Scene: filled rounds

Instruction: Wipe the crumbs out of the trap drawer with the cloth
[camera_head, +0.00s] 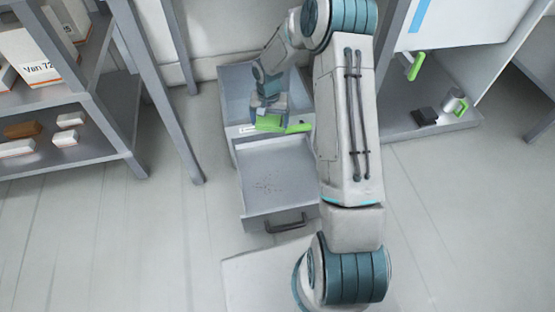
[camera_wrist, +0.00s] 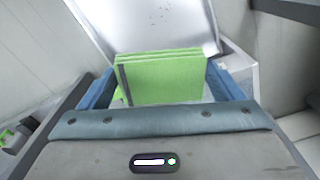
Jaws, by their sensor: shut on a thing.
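My gripper (camera_head: 268,108) is shut on a folded green cloth (camera_head: 269,124). In the wrist view the cloth (camera_wrist: 162,77) sits between the two blue fingers of my gripper (camera_wrist: 165,84). The trap drawer (camera_head: 247,197) is pulled out of a grey cabinet, with its dark handle at the front. Small dark crumbs (camera_head: 267,186) are scattered on the drawer floor; they also show in the wrist view (camera_wrist: 160,17). The cloth is above the back end of the drawer, apart from the crumbs.
A shelf rack (camera_head: 75,98) with boxes stands at the left. At the right, a low shelf (camera_head: 395,122) holds a dark block (camera_head: 424,116) and a mug (camera_head: 453,102). Floor left of the drawer is clear.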

